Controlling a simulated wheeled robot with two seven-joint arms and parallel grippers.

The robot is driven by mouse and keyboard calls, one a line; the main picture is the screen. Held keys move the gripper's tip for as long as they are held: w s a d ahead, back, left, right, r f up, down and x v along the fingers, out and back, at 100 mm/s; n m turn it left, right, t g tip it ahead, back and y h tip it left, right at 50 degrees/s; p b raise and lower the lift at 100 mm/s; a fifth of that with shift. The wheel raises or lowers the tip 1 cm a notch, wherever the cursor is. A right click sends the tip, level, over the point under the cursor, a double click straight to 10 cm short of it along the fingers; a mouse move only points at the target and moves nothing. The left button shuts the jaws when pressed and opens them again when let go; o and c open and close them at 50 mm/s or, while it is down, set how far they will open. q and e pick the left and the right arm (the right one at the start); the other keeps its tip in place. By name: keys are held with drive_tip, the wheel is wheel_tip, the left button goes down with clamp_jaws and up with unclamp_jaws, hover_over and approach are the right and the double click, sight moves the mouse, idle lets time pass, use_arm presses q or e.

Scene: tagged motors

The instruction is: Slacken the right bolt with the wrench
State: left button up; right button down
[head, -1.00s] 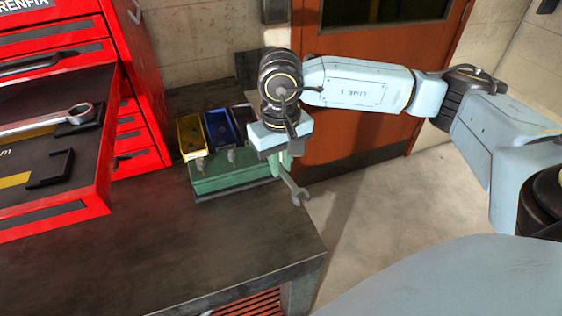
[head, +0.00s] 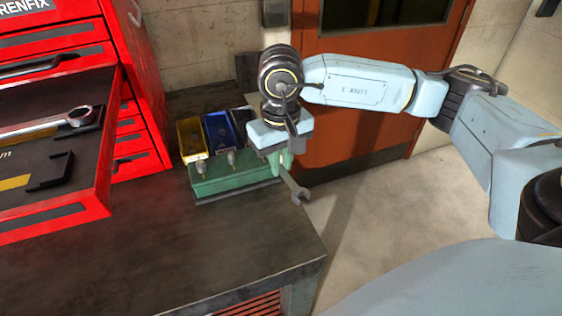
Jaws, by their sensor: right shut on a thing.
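My right gripper (head: 283,158) points down at the right end of the green block (head: 238,180) on the workbench. It is shut on a grey wrench (head: 291,185), whose open-ended head sticks out toward the front right, past the block. The gripper and wrist hide the wrench's other end and the right bolt, so I cannot tell whether they touch. My left gripper is out of view.
A yellow bin (head: 191,137) and a blue bin (head: 222,132) stand behind the bolts. The red tool cabinet's open drawer (head: 58,215) juts out at left, holding another wrench (head: 45,126). The front bench top (head: 190,245) is clear. An orange door (head: 352,130) is behind.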

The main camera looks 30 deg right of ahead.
drive_tip(key=shift+r, duration=0.25)
drive_tip(key=shift+r+p, duration=0.5)
drive_tip(key=shift+r, duration=0.45)
drive_tip(key=w+a+m+b, duration=0.3)
drive_tip(key=w+a+m, duration=0.3)
drive_tip(key=m, duration=0.7)
drive_tip(key=shift+a, duration=1.05)
drive_tip(key=shift+f+b, duration=0.2)
drive_tip(key=shift+b, duration=0.15)
drive_tip(key=shift+f+b, duration=0.55)
drive_tip(key=shift+f, duration=0.1)
